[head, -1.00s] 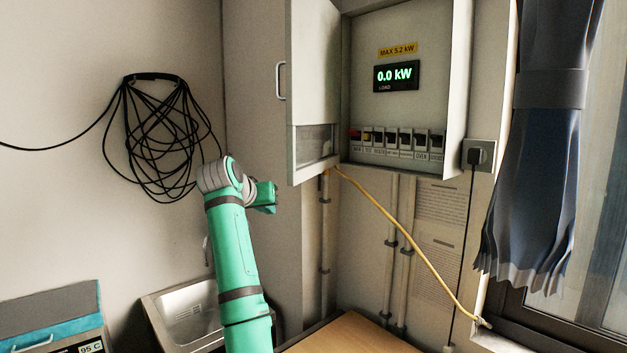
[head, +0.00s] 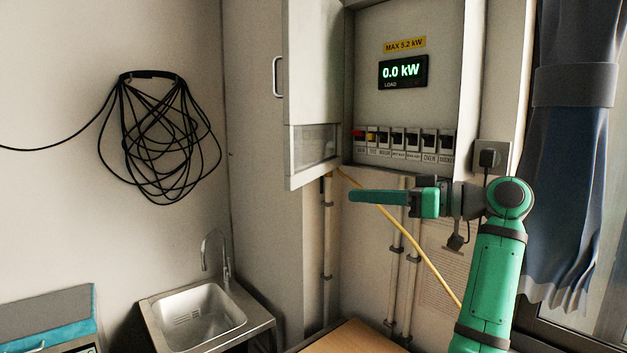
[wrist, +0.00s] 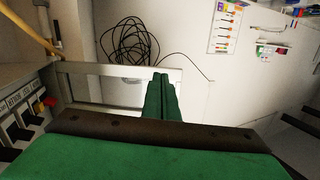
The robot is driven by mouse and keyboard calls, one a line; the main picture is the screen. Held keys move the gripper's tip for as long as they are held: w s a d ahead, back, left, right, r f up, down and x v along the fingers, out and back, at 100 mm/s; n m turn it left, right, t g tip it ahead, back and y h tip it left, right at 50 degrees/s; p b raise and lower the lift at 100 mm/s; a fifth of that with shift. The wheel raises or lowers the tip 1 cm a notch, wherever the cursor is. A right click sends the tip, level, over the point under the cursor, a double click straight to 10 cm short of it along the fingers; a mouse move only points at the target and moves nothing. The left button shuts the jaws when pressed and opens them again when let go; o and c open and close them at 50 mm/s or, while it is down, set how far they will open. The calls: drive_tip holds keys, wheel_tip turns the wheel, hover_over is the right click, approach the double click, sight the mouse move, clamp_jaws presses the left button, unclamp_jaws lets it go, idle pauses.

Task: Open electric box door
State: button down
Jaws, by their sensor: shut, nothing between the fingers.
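The electric box (head: 450,70) is on the wall with its pale door (head: 312,60) standing open, swung out to the left. The door has a handle (head: 279,77) on its outer side and a clear window near its bottom. My gripper (head: 354,195) is shut and empty. Its green fingers point left, in front of and just below the box, to the right of the door's lower edge. In the wrist view the fingertips (wrist: 160,78) overlap the door's pale frame (wrist: 95,70); I cannot tell whether they touch it.
A row of breakers (head: 405,140) and a load display (head: 403,71) show inside the box. A yellow cable (head: 400,230) hangs below it. A plug socket (head: 492,155) and a curtain (head: 570,170) are at right. A sink (head: 200,310) and coiled black cable (head: 165,140) are at left.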

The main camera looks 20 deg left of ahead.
drive_tip(key=s+d+r+n+g+y, duration=0.1)
drive_tip(key=s+d+r+n, duration=0.1)
drive_tip(key=d+r, duration=0.1)
approach(297, 180)
drive_tip(key=a, duration=0.5)
drive_tip(key=shift+w+a, duration=0.15)
drive_tip(key=shift+a, duration=0.6)
drive_tip(key=shift+w, duration=0.15)
